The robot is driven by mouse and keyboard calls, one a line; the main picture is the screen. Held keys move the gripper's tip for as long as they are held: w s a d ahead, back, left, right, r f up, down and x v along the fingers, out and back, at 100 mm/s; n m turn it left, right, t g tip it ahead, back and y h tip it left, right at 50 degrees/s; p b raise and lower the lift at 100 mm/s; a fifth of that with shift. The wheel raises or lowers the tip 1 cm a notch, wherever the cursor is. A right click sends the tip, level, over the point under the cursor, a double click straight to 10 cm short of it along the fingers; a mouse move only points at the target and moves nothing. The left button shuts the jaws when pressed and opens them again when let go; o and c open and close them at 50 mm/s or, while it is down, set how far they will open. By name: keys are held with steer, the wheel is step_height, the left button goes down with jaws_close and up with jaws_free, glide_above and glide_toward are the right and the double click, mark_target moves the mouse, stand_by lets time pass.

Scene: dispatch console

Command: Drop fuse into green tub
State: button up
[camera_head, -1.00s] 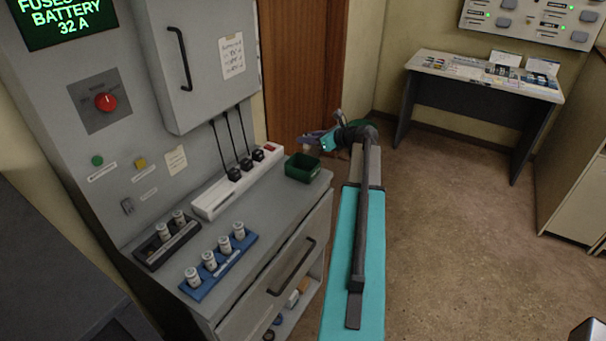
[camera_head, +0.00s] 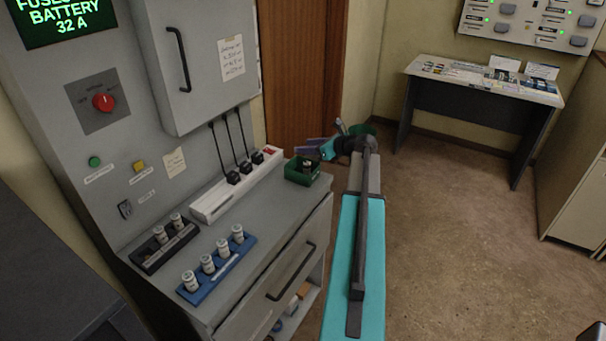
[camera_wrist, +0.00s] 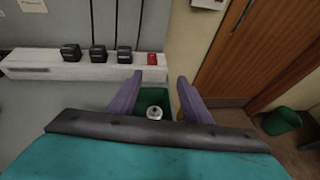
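The green tub (camera_head: 292,178) stands at the right end of the grey counter, next to the power strip. A fuse (camera_head: 307,166) with a pale metal cap lies inside it; in the wrist view the fuse (camera_wrist: 154,112) shows against the tub's dark green inside. My gripper (camera_head: 310,149) is just above and behind the tub. In the wrist view its purple fingers (camera_wrist: 160,80) are spread apart with nothing held between them, and the fuse is seen below through the gap. My gripper's body hides the near part of the tub there.
A blue rack (camera_head: 217,270) holds several upright fuses, and a black rack (camera_head: 167,248) holds two. A white power strip (camera_head: 207,207) with black plugs runs along the cabinet. A green bin (camera_wrist: 282,121) stands on the floor by the wooden door (camera_head: 300,75). Open floor lies right.

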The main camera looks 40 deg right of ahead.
steer(key=b+v, duration=0.4)
steer(key=v, duration=1)
steer(key=shift+f, duration=0.1)
stand_by(0.8)
